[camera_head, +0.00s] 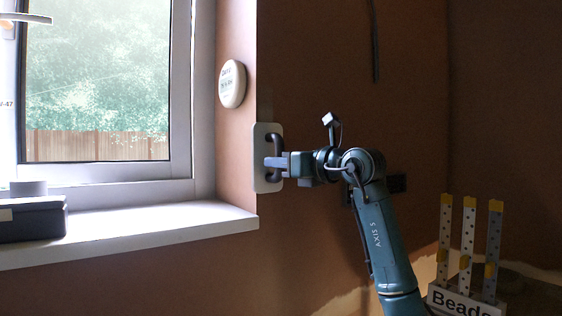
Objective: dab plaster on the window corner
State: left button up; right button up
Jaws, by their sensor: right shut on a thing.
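The window (98,80) stands at the left, with a white frame and a fence and trees behind the glass. Its reveal meets the brown wall at a vertical corner (257,90). My right gripper (276,163) is shut on the dark handle of a pale flat plate-like tool (261,181). The tool stands upright at the corner, just above the right end of the sill; whether it touches the wall I cannot tell. No plaster can be made out on it. My left gripper is not in view.
A white sill (150,228) juts out below the window. A dark case (33,219) with a grey roll (28,187) sits on its left end. A round white device (232,84) is on the reveal. A "Beads" rack (466,300) with upright strips stands at lower right.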

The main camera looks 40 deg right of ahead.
jog(key=shift+f+b, duration=1.35)
jog(key=shift+f, duration=0.55)
notch_tip(320, 180, up, 16)
jog(key=p, duration=1.5)
jog(key=shift+r+p, duration=0.2)
jog(key=shift+p, duration=0.15)
jog(key=b, duration=0.4)
send_over(281, 179)
jog(key=shift+w+d+f, duration=0.1)
jog(key=shift+w+f, duration=0.05)
jog(key=shift+f, duration=0.95)
jog(key=shift+w+d+f, duration=0.1)
jog(key=shift+f, duration=1)
jog(key=shift+w+f+b, duration=0.15)
jog(key=shift+f+b, duration=1.8)
jog(key=shift+f, duration=0.4)
notch_tip(281, 179, down, 7)
jog(key=b, duration=0.6)
jog(key=shift+f+b, duration=0.15)
jog(key=shift+b, duration=0.2)
